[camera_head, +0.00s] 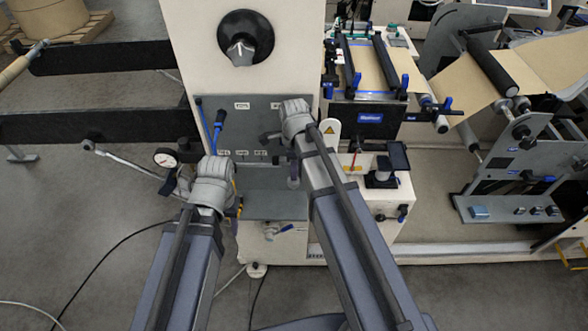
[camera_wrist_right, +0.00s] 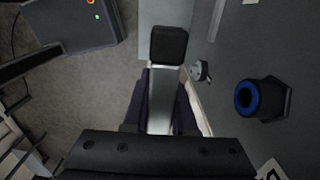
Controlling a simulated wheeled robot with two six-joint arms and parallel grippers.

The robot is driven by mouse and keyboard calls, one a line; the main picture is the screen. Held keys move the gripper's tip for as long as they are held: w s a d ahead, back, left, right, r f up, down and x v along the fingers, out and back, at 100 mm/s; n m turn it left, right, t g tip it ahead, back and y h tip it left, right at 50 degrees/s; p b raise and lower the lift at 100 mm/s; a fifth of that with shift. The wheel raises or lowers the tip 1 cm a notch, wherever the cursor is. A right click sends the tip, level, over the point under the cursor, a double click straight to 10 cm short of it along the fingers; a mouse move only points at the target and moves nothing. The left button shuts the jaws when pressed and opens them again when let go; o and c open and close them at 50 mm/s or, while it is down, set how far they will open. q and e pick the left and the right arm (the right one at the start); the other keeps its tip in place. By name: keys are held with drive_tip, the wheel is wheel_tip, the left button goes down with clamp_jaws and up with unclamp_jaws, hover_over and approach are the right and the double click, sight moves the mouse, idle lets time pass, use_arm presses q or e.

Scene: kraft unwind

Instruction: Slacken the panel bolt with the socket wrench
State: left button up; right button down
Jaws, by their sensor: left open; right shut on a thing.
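My right gripper (camera_wrist_right: 162,108) is shut on a silver bar with a black square end (camera_wrist_right: 168,45), which looks like the socket wrench. In the head view my right gripper (camera_head: 276,142) is in front of the grey panel (camera_head: 262,106), and its wrist hides most of the held tool. In the right wrist view a small round metal piece (camera_wrist_right: 200,71), possibly the panel bolt, sits right of the bar's black end, apart from it. My left gripper (camera_head: 184,182) is open, low and left of the panel, beside a dial gauge (camera_head: 165,158).
A black knob with a blue ring (camera_wrist_right: 252,98) sits right of the held bar. A white machine cabinet (camera_head: 300,60) carries the panel. Rollers with brown paper (camera_head: 375,68) are at the right.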

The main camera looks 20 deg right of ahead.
use_arm(q)
wheel_tip(320, 180, up, 5)
drive_tip(key=p, duration=0.4)
use_arm(e)
wheel_tip(320, 180, up, 5)
drive_tip(key=shift+r, duration=0.1)
wheel_tip(320, 180, down, 5)
drive_tip(key=b, duration=0.5)
drive_tip(key=shift+f+b, duration=0.2)
drive_tip(key=shift+b, duration=0.15)
use_arm(q)
wheel_tip(320, 180, down, 5)
use_arm(e)
drive_tip(key=shift+r, duration=0.1)
